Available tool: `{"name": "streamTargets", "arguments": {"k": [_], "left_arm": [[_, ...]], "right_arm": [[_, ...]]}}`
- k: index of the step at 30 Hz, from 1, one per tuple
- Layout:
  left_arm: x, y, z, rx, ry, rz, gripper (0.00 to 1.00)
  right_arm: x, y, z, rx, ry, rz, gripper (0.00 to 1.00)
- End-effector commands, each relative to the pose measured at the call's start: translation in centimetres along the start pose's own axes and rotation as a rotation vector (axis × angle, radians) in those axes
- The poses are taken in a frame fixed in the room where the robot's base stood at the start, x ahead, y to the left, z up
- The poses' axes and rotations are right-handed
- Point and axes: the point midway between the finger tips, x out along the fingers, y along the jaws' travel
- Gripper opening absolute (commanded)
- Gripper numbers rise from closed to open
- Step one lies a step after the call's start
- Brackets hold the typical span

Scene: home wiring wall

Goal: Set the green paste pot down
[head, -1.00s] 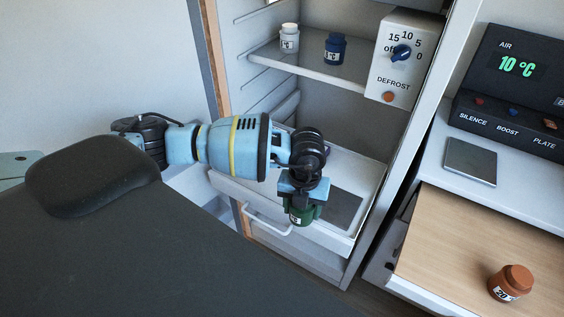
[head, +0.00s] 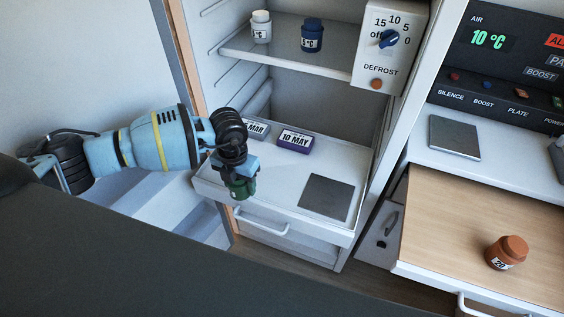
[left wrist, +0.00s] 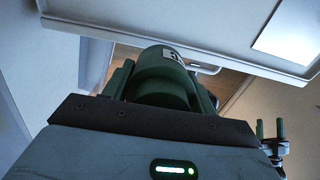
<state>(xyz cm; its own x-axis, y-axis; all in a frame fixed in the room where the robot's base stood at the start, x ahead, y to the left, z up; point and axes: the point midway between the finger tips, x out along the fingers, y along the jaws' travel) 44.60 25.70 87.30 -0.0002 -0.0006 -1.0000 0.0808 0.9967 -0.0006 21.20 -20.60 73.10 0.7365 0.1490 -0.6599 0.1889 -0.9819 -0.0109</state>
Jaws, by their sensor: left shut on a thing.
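The green paste pot (head: 242,187) is held in my left gripper (head: 240,184), which is shut on it in the head view. In the left wrist view the pot (left wrist: 162,75) sits between the green fingers, with part of a label showing. In the head view the pot appears over the front left part of the white pull-out shelf (head: 272,193) of the fridge. I cannot tell its height above the shelf. My right gripper is not in view.
A dark grey square pad (head: 326,197) lies on the shelf's right. Behind it are a purple block marked 10 MAY (head: 295,141) and a grey block (head: 257,131). White (head: 261,27) and blue (head: 311,36) pots stand above. An orange pot (head: 507,252) stands on the wooden board (head: 445,220).

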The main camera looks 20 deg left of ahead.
Motion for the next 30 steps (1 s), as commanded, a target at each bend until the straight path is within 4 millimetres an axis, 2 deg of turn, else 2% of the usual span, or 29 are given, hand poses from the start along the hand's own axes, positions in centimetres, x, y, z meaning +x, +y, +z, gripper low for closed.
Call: {"name": "streamTargets", "arguments": {"k": [5, 22, 24, 30], "left_arm": [[0.0, 0.7, 0.8, -0.005, -0.003, 0.000, 0.02], [0.9, 7.5, 7.7, -0.007, -0.002, 0.000, 0.02], [1.4, 8.5, 8.7, -0.007, 0.002, -0.001, 0.02], [1.9, 10.7, 10.8, -0.004, 0.005, -0.001, 0.02]], "right_arm": [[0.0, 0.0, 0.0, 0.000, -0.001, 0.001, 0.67], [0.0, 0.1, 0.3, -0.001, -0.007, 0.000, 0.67], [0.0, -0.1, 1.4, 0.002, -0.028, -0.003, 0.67], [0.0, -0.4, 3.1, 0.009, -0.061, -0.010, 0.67]]}}
